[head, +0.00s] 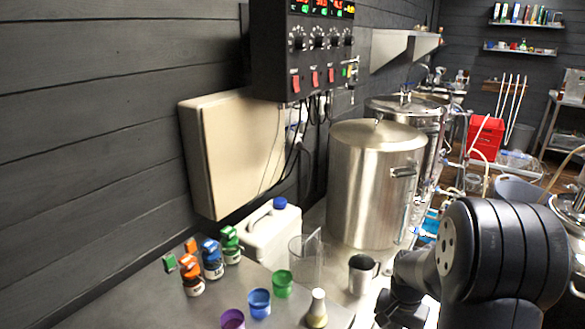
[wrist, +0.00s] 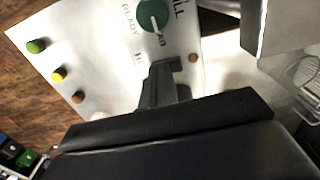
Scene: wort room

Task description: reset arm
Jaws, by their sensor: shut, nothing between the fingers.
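In the wrist view my gripper (wrist: 166,70) is shut and holds nothing. Its dark fingers reach over a white panel (wrist: 100,55). The fingertips appear just below a green round knob (wrist: 153,15) with a white pointer. I cannot tell whether they touch the panel. In the head view my dark arm fills the lower right corner, folded low beside the counter. The gripper's fingers cannot be made out there.
Blue (head: 259,303), green (head: 282,284) and purple (head: 232,319) cups, a clear jug (head: 306,260) and capped bottles stand on the counter. A control box (head: 310,50) hangs above.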

